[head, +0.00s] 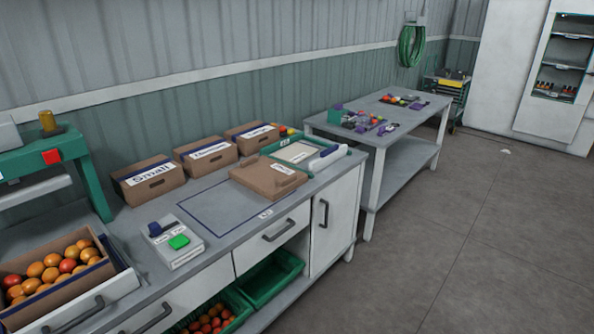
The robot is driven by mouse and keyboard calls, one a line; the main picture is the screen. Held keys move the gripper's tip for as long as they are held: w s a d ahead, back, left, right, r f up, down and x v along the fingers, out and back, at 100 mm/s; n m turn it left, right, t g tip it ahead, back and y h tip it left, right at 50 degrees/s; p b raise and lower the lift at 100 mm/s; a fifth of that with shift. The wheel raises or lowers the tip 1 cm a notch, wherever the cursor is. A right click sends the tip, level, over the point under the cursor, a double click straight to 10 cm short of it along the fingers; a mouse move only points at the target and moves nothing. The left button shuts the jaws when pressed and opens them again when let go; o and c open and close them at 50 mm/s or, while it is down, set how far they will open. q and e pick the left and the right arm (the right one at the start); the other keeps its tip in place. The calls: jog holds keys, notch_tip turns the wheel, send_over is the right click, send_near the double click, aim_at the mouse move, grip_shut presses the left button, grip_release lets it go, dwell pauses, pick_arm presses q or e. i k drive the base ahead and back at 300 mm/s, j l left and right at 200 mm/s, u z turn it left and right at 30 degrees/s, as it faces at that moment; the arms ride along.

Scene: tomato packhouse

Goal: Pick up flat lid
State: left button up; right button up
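A flat brown cardboard piece (262,177), which looks like the flat lid, lies on the grey workbench (215,187). It sits right of a blue outlined rectangle (205,215) and in front of a green-edged tray (270,150). A smaller raised cardboard part shows at its right front; I cannot tell if it is a flap or a separate piece. Neither of my grippers is in view.
Three labelled cardboard boxes (150,186) line the back wall. A device with a green button (180,242) stands left of the outline. A crate of tomatoes (60,298) is at the left. A second table (420,113) stands beyond; open floor lies right.

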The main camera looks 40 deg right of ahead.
aim_at(270, 179)
jog(key=z, duration=0.9)
jog(key=u, duration=1.35)
jog(key=z, duration=1.35)
jog(key=i+l+u, duration=0.1)
jog(key=u, duration=0.4)
jog(key=l+u, duration=0.15)
jog(key=u, duration=0.35)
jog(key=i+l+u, duration=0.2)
jog(key=l+u, duration=0.2)
jog(key=l, duration=0.55)
jog(key=l+u, duration=0.4)
jog(key=l, duration=0.6)
jog(key=i, duration=0.05)
